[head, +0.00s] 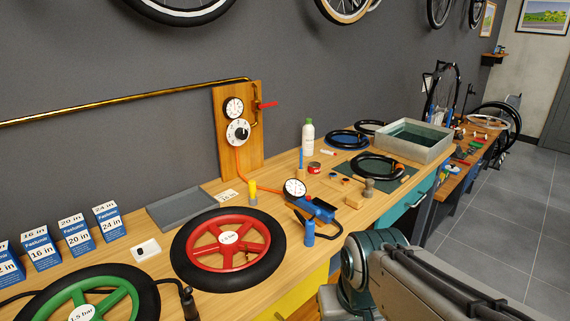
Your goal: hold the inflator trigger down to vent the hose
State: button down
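The inflator (316,209) lies on the wooden bench, with a blue body and a round white dial gauge (295,187) at its left end. Its trigger is too small to make out, so I cannot tell whether it is pressed. An orange hose (265,190) runs to the inflator from the wooden regulator board (226,143) on the wall. The board carries two round dials and a red lever (267,105). My arm shows at the lower right, in front of the bench. My gripper is not visible.
A red wheel (221,235) and a green wheel (78,307) lie on the bench to the left. A grey tray (183,208), a white bottle (307,136) and a water basin (412,138) stand around the inflator.

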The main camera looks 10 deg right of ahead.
aim_at(316, 201)
jog(key=z, duration=1.35)
jog(key=i, duration=1.1)
jog(key=u, duration=2.5)
